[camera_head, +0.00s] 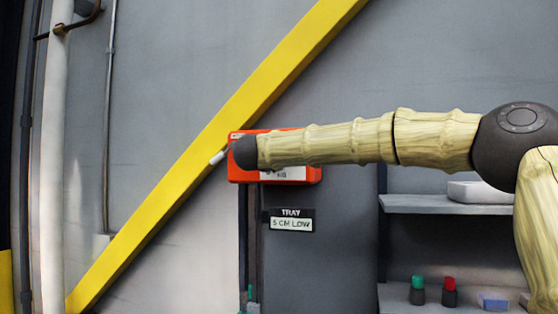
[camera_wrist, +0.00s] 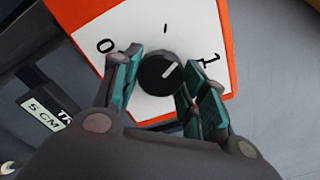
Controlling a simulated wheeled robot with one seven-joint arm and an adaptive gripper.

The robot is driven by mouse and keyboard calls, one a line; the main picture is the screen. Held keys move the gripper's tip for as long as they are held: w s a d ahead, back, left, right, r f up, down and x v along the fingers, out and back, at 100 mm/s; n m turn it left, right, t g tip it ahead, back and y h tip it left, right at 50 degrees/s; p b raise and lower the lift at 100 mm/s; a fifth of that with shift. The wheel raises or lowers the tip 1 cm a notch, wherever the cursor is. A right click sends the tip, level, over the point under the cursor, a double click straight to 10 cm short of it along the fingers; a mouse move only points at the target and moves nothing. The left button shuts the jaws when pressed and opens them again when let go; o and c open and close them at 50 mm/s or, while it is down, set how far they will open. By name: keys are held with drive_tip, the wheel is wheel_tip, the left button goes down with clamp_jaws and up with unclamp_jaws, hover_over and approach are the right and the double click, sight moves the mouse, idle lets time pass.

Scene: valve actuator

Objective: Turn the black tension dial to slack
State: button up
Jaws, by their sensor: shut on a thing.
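The black dial (camera_wrist: 154,83) sits on a white panel (camera_wrist: 130,20) of an orange box (camera_wrist: 65,12), which also shows in the head view (camera_head: 238,172). A white pointer line on the dial points up and right, between a middle tick and the printed "1"; "0" is at the upper left. No word "slack" is readable. My gripper (camera_wrist: 162,62) is shut on the dial, with teal finger pads on its left and right sides. In the head view my arm covers much of the box and hides the dial.
A tray sign (camera_head: 291,220) reading "5 CM LOW" hangs below the box. A yellow diagonal beam (camera_head: 180,180) runs close by on the left. Shelves (camera_head: 440,205) with a green-capped bottle (camera_head: 417,290) and a red-capped bottle (camera_head: 449,292) stand at the right.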

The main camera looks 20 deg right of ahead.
drive_tip(key=n+p, duration=0.3)
drive_tip(key=n, duration=0.3)
drive_tip(key=n+p, duration=0.3)
drive_tip(key=n, duration=0.4)
drive_tip(key=n+p, duration=0.3)
drive_tip(key=n, duration=0.4)
drive_tip(key=shift+r+p, duration=0.35)
drive_tip(key=shift+n, duration=0.3)
drive_tip(key=o, duration=1)
drive_tip(key=shift+w+f, duration=0.1)
drive_tip(key=shift+a, duration=0.1)
